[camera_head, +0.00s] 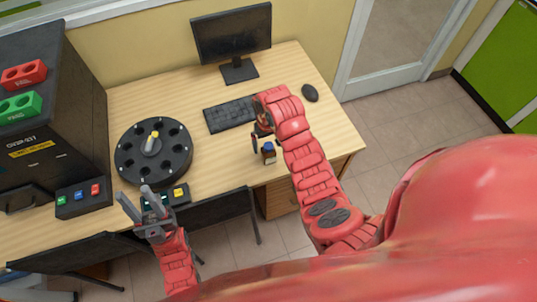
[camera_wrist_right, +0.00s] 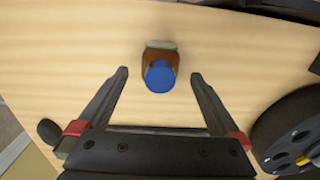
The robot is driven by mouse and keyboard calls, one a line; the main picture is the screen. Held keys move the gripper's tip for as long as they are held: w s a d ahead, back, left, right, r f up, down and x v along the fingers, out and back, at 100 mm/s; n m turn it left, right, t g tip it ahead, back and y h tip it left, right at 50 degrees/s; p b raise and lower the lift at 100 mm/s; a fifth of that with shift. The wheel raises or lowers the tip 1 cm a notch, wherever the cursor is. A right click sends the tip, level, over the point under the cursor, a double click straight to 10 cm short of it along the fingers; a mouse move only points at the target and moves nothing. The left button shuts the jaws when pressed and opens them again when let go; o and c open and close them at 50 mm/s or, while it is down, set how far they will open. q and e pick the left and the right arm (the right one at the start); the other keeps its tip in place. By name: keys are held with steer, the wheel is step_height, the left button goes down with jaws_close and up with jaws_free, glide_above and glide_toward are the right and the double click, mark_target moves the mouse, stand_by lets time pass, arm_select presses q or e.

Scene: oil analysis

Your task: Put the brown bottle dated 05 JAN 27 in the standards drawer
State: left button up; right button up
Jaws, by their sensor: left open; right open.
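A small brown bottle with a blue cap (camera_head: 268,152) stands on the wooden desk near its front edge. In the right wrist view the bottle (camera_wrist_right: 160,72) is upright, between and just beyond my right gripper's fingertips. A pale label shows on it, but no date can be read. My right gripper (camera_wrist_right: 161,77) is open and empty; in the head view it is beside the bottle, partly hidden by my arm. My left gripper (camera_head: 134,203) is open and empty near the front edge at the left. A wooden drawer unit (camera_head: 277,198) is under the desk, partly hidden by my right arm.
A black round carousel (camera_head: 153,152) stands on the desk at the left, beside a dark machine (camera_head: 70,120) with red and green holders. A keyboard (camera_head: 230,114), monitor (camera_head: 232,35) and mouse (camera_head: 310,93) are at the back. A small button box (camera_head: 165,195) is near the front edge.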

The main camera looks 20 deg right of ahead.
mark_target(269, 152)
steer(key=shift+s+f+p, duration=0.1)
steer(key=shift+f+p, duration=0.05)
steer(key=shift+p, duration=0.2)
step_height(269, 152, down, 3)
steer(key=shift+s+f+p, duration=0.1)
steer(key=shift+p, duration=0.8)
steer(key=shift+f, duration=0.75)
steer(key=shift+c, duration=0.3)
jaws_close()
steer(key=shift+r, duration=0.2)
